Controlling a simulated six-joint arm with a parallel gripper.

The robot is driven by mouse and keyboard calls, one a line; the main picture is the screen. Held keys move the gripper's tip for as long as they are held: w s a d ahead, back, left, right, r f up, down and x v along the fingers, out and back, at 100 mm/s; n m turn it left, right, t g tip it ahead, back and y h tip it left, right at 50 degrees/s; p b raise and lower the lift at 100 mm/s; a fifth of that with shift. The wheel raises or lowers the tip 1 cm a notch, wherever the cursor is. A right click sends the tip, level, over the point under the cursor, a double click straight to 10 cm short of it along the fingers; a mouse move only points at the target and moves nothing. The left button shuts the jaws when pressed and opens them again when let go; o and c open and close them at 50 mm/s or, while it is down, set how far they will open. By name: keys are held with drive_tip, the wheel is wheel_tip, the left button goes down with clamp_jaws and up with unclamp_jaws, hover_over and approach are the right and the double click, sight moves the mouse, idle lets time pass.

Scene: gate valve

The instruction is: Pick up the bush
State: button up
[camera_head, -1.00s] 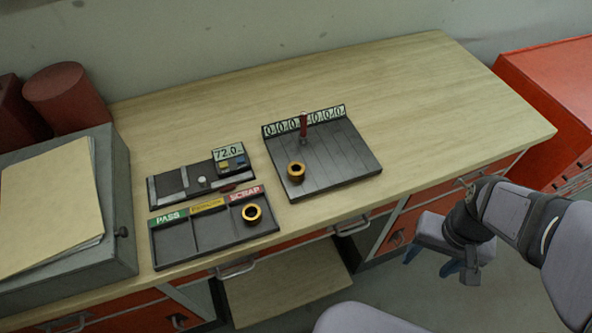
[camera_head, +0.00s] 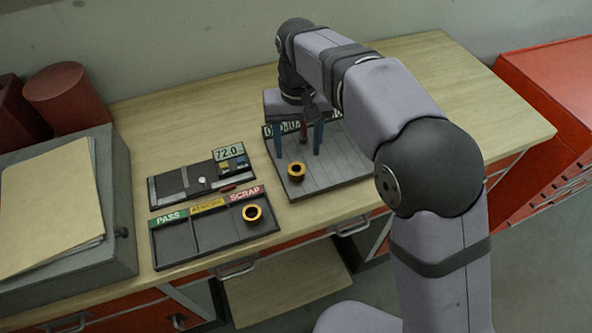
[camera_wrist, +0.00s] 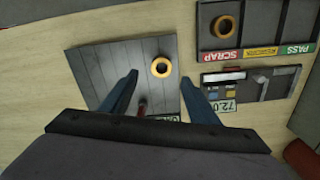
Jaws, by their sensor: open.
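One brass-coloured bush (camera_head: 296,171) with a dark bore stands on the grey slatted plate (camera_head: 335,176), near its front left. A second, similar bush (camera_head: 252,212) sits in the SCRAP compartment of the sorting tray (camera_head: 200,236). My gripper (camera_head: 304,152) is open and empty above the back part of the plate, fingers pointing down, behind the bush on the plate. In the wrist view the fingers (camera_wrist: 160,80) are spread, and the plate's bush (camera_wrist: 161,67) shows beyond them. A red-handled post (camera_wrist: 143,104) on the plate shows between the fingers.
A gauge block with a 72.0 display (camera_head: 229,153) lies left of the plate, behind the tray. A grey box with a folder (camera_head: 50,205) and red cylinders (camera_head: 65,97) stand at the left. The table's right side (camera_head: 440,90) is clear.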

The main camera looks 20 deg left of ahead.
sight(296, 165)
drive_tip(key=shift+s+a+f+p, duration=0.1)
drive_tip(key=shift+f+p, duration=1.3)
drive_tip(key=shift+f, duration=2.2)
drive_tip(key=c, duration=1.3)
